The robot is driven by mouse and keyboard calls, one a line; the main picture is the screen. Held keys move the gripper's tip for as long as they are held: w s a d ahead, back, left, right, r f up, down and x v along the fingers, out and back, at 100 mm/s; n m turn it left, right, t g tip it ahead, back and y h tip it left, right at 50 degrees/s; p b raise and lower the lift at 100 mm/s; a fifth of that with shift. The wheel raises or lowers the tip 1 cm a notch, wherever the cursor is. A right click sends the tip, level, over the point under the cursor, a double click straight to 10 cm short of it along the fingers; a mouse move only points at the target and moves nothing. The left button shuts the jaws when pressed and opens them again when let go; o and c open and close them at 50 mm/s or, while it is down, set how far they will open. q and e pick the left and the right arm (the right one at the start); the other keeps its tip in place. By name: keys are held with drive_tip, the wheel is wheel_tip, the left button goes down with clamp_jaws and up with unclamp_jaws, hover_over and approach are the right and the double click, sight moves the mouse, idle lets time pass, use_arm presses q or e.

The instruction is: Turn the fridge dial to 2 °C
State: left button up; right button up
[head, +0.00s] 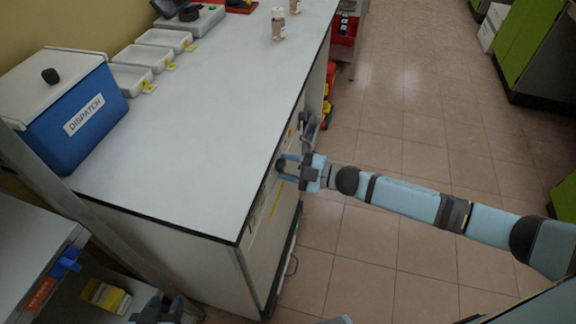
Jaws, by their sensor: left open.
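The fridge (258,228) is built in under the white worktop, and its front is seen at a steep angle. A small dark knob (281,166), which looks like the fridge dial, is on its upper front. My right gripper (285,167) is at this knob, one finger above and one below it. I cannot tell whether the fingers touch it. The dial's marks and setting are too small to read. My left gripper (158,311) is open at the bottom edge, partly cut off, far from the dial.
The worktop (200,130) edge runs close beside my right gripper. On it are a blue DISPATCH box (75,115), white trays (130,78) and small bottles (278,22). A shelf with a yellow box (105,296) is near my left gripper. The tiled floor (400,130) is clear.

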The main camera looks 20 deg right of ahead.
drive_tip(key=o, duration=0.3)
drive_tip(key=shift+o, duration=0.2)
drive_tip(key=v, duration=1.4)
drive_tip(key=shift+p, duration=0.3)
drive_tip(key=shift+s, duration=0.1)
